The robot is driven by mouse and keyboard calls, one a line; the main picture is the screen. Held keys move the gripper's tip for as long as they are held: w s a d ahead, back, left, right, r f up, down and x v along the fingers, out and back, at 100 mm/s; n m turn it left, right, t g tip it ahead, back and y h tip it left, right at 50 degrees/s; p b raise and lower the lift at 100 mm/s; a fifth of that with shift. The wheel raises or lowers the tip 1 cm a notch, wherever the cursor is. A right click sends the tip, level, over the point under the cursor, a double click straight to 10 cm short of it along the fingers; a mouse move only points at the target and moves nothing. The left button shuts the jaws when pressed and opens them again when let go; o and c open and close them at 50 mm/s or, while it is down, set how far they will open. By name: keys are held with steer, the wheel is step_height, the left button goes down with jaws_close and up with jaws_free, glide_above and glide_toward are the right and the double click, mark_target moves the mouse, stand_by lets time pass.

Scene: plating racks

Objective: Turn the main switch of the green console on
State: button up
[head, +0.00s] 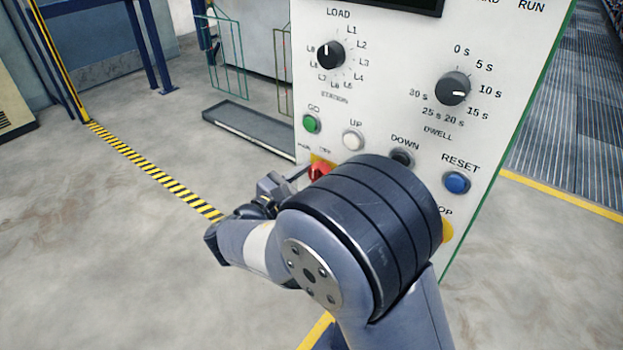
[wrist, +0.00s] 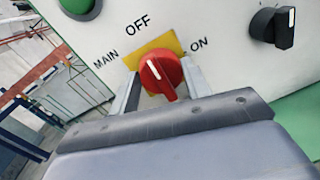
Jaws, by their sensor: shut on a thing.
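The main switch (wrist: 161,75) is a red rotary knob with a white line, on a yellow plate (wrist: 178,42) marked MAIN, OFF and ON. In the wrist view its white line lies toward the OFF label at the upper left, and ON is to the right. My gripper (wrist: 160,84) has one finger on each side of the knob and is shut on it. In the head view the switch (head: 318,172) shows in part at the lower left of the white console panel (head: 385,110); my arm hides some of the panel there.
Near the switch are a green button (head: 312,123), a white button (head: 353,137), a black button (head: 402,157) and a blue RESET button (head: 457,183). The LOAD dial (head: 330,54) and DWELL dial (head: 453,89) sit higher. The floor left of the console is mostly clear.

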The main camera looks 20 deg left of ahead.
steer(key=shift+f+b, duration=0.1)
steer(key=shift+b, duration=0.2)
steer(key=m+b, duration=0.3)
steer(key=m, duration=0.1)
steer(key=shift+f+b, duration=0.1)
steer(key=shift+b, duration=0.2)
steer(key=m+b, duration=0.6)
steer(key=b, duration=0.1)
steer(key=m+y+b, duration=0.1)
steer(key=m+b, duration=0.6)
steer(key=b, duration=0.1)
steer(key=shift+d+y, duration=0.2)
steer(key=shift+y, duration=0.1)
steer(key=o, duration=1)
steer(key=shift+r, duration=0.2)
steer(key=shift+s, duration=0.1)
